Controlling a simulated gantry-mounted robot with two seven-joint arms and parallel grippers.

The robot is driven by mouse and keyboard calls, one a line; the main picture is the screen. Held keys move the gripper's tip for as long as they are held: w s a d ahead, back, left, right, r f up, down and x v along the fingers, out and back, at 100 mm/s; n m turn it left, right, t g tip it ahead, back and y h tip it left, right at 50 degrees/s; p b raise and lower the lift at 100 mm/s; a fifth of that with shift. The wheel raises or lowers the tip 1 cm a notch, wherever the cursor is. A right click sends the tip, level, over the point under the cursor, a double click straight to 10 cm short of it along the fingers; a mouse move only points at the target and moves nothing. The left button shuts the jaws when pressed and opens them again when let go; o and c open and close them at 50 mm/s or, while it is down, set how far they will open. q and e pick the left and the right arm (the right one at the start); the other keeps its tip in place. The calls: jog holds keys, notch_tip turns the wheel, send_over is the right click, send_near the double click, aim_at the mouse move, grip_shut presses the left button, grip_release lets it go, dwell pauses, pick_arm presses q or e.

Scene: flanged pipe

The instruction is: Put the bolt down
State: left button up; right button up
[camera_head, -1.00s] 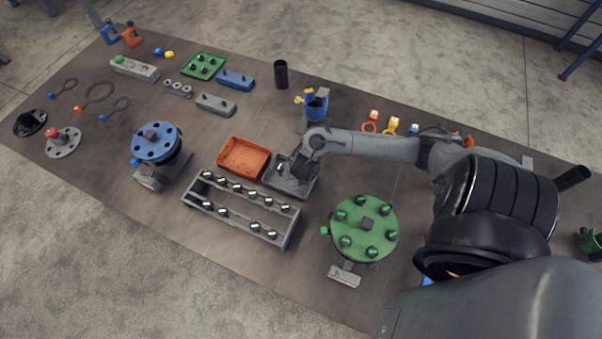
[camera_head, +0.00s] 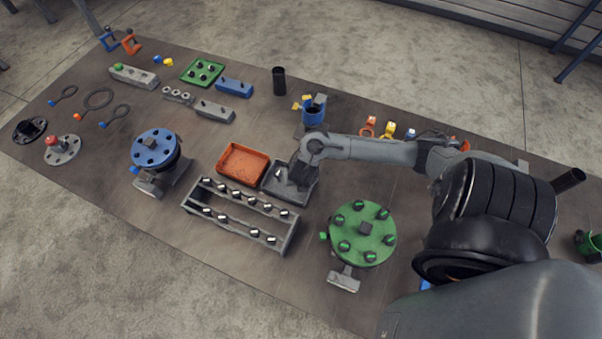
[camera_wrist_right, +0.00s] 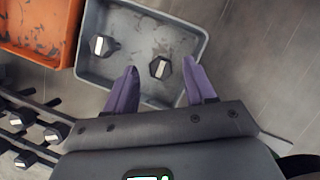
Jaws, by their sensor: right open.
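The grey tray (camera_head: 270,185) sits beside the orange tray, partly covered by my right arm. In the right wrist view the grey tray (camera_wrist_right: 195,20) holds two dark hexagonal bolts with pale ends. One bolt (camera_wrist_right: 160,68) lies between and slightly beyond the purple fingertips of my right gripper (camera_wrist_right: 161,70), with gaps on both sides. The other bolt (camera_wrist_right: 102,45) lies apart, to the left. My right gripper is open and empty, over the tray; its height above the floor of the tray is hard to tell. My left gripper is not in view.
The orange tray (camera_head: 243,163) adjoins the grey tray. A grey rack (camera_head: 190,209) holding several bolts stands in front. A green flange (camera_head: 350,222) with several bolts stands right, and a blue flange (camera_head: 155,148) left.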

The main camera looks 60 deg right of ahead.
jog(key=p+v, duration=0.8)
jog(key=v, duration=0.3)
jog(key=a+m, duration=0.1)
jog(key=a, duration=0.2)
jog(key=a+m+y, duration=0.1)
jog(key=a, duration=0.2)
jog(key=a+m+t, duration=0.1)
jog(key=a+m, duration=0.1)
jog(key=a, duration=0.1)
jog(key=shift+w+a+f+y, duration=0.2)
jog(key=shift+w+y, duration=0.05)
jog(key=shift+y, duration=0.15)
jog(key=s+a+r+m+y, duration=0.2)
jog(key=s+a+r+m, duration=0.4)
jog(key=m, duration=1.2)
notch_tip(320, 180, up, 3)
jog(key=shift+s+a+f+m, duration=0.1)
jog(key=shift+s+a+m, duration=0.15)
jog(key=shift+a, duration=0.7)
